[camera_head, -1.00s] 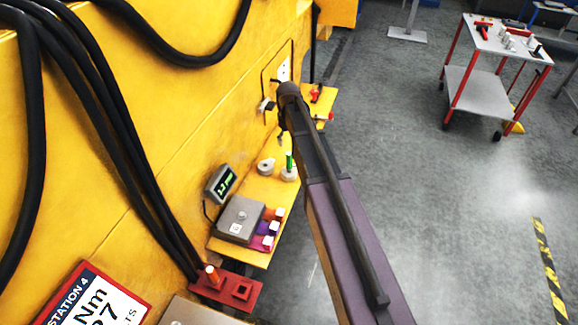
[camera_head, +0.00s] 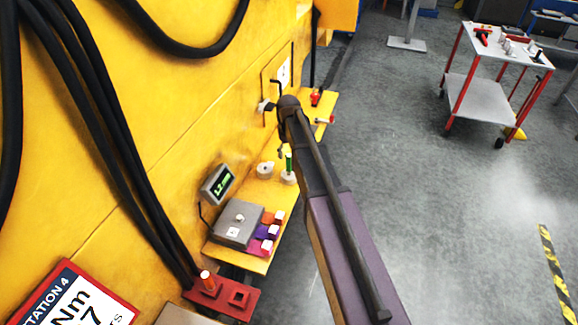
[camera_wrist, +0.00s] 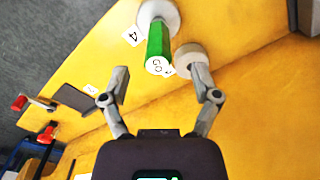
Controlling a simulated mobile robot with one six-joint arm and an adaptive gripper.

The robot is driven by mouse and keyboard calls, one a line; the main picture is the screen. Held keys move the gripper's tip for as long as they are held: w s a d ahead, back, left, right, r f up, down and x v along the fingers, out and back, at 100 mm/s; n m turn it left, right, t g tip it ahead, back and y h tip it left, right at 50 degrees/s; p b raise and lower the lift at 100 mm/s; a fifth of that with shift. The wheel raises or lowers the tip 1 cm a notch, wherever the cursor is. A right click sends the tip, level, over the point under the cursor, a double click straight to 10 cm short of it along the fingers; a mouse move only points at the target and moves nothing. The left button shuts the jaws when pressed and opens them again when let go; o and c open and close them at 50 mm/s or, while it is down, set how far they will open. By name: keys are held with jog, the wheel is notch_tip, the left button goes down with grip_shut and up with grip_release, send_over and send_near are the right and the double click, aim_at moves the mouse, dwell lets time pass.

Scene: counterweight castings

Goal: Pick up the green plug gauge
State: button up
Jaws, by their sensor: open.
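The green plug gauge (camera_wrist: 157,45) shows in the wrist view with a white end marked "GO". It stands in a pale round base (camera_wrist: 163,12) on the yellow shelf, close to a label "4". My gripper (camera_wrist: 158,84) is open, its two fingers spread below the gauge in the picture. The gauge lies ahead of the gap between the fingertips, and nothing is held. In the head view the green gauge (camera_head: 288,160) stands upright on the shelf just left of my arm. My gripper is largely hidden there behind the arm.
A second round part (camera_wrist: 190,57) stands beside the gauge, close to the right finger. A red block with a peg (camera_head: 222,298) is nearer. A trolley (camera_head: 480,98) stands right.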

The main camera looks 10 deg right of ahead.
aim_at(289, 162)
jog(key=shift+d+f+b, duration=0.1)
jog(key=shift+f+b, duration=2.5)
jog(key=shift+b, duration=0.05)
grip_shut()
